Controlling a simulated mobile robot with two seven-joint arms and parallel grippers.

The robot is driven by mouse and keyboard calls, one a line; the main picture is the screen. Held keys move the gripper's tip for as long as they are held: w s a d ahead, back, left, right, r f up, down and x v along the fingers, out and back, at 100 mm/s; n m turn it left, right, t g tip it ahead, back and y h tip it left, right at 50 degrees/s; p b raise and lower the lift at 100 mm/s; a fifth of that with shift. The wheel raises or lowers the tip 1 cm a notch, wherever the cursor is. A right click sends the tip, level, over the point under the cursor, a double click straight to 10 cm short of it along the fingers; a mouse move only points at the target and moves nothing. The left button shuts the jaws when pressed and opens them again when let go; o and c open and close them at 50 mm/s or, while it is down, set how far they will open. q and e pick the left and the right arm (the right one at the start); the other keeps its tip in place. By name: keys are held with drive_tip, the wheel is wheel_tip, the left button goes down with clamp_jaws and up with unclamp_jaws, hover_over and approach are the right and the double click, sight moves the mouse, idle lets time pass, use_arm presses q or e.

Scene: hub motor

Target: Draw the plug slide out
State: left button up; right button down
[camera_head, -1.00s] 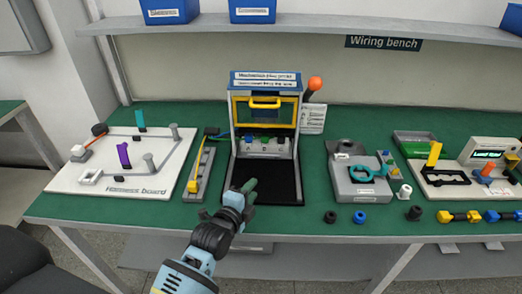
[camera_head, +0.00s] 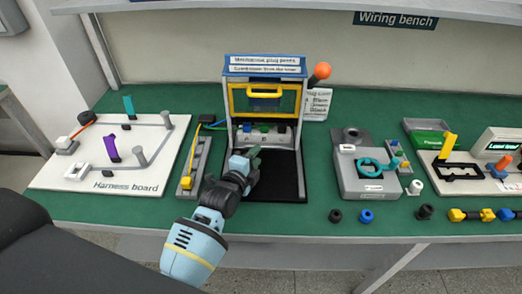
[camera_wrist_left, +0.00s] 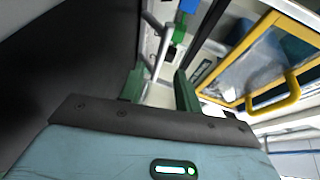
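The plug fixture (camera_head: 230,110) is a booth with a blue top, white sign strips and a yellow-framed window with a yellow handle (camera_head: 265,93). Below the window, a light grey slide (camera_head: 270,141) with small coloured plugs shows inside the booth. My left gripper (camera_head: 253,157) is in front of the slide, over the black floor (camera_head: 284,180). In the left wrist view its green fingers (camera_wrist_left: 159,90) stand apart. A pale bar (camera_wrist_left: 163,52) shows between and beyond them; I cannot tell whether they touch it. My right gripper is not in view.
The harness board (camera_head: 60,172) lies at left, with a narrow grey rail (camera_head: 199,165) beside the booth. A grey block with a teal ring (camera_head: 350,184) stands at right. An orange-topped post (camera_head: 321,71) rises by the booth. Small round parts lie near the front edge.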

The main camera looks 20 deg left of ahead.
use_arm(q)
drive_tip(key=shift+x, duration=2.1)
clamp_jaws()
